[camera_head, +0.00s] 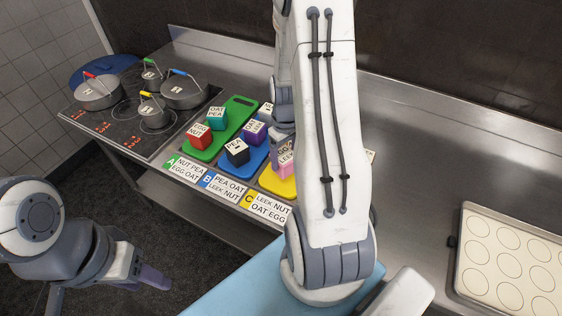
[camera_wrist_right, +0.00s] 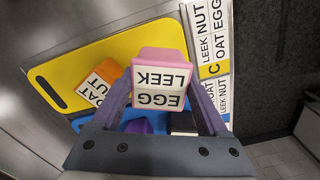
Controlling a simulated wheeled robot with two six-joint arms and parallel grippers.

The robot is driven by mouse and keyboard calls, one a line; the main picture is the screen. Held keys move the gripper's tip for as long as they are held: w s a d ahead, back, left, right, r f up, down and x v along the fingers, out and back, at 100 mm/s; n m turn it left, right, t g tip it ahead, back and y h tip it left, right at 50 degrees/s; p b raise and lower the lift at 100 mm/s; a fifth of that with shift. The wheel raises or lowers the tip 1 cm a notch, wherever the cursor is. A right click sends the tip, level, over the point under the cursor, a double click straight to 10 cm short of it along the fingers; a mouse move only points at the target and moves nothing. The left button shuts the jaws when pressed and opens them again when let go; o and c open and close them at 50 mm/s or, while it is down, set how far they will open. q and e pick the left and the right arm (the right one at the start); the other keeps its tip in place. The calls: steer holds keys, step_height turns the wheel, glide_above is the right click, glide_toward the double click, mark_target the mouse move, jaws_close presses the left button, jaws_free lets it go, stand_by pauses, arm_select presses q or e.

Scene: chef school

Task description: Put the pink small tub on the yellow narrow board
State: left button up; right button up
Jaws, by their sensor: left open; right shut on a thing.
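The pink small tub (camera_wrist_right: 160,68), with a white label reading EGG LEEK, is between the purple fingers of my right gripper (camera_wrist_right: 165,95), which is shut on it. It also shows in the head view (camera_head: 286,169), partly hidden by my right arm. The yellow narrow board (camera_wrist_right: 60,70) lies under and beside the tub in the right wrist view. Its front end (camera_head: 273,183) shows in the head view. I cannot tell whether the tub touches it. My left gripper (camera_head: 153,281) is open and empty, low at the left, away from the counter.
An orange tub (camera_wrist_right: 98,84) sits on the yellow board, close to the pink tub. The blue board (camera_head: 228,174) and green board (camera_head: 201,149) lie to the left with several tubs. Label cards line the front edge. A hob with pots (camera_head: 183,90) is further left.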

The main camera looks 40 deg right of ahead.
steer(key=shift+w+a+f, duration=0.1)
steer(key=shift+w+f, duration=0.3)
steer(key=shift+w, duration=0.15)
step_height(320, 180, down, 4)
steer(key=shift+r+p, duration=0.15)
steer(key=shift+p, duration=0.6)
steer(key=shift+f, duration=0.3)
steer(key=o, duration=1.5)
steer(key=shift+r, duration=0.1)
